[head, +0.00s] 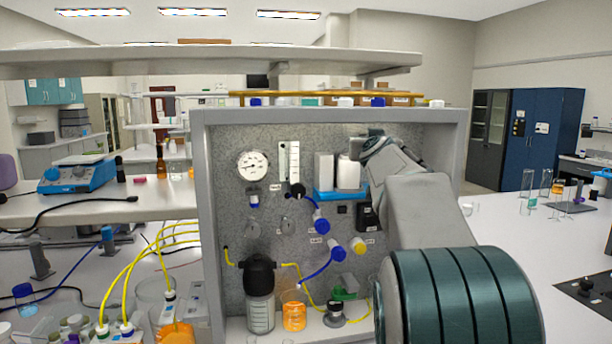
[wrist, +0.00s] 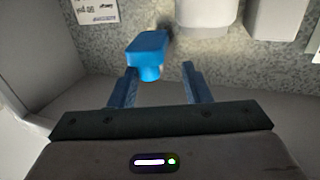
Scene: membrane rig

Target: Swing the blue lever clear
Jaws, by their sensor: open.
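The blue lever (wrist: 147,50) shows in the wrist view as a blocky blue handle standing out from the speckled panel. Its near end lies at the mouth of my gripper (wrist: 159,76), close to the left finger and with a wider gap to the right finger. The fingers are apart and not closed on it; whether the left one touches it I cannot tell. I cannot surely pick out the lever there.
White housings (wrist: 200,15) sit just beyond the lever. In the head view, a blue bracket (head: 325,194), blue-capped valves (head: 320,222), a gauge (head: 253,165) and tubing crowd the panel. The grey frame (head: 207,240) bounds it; a shelf (head: 210,62) hangs above.

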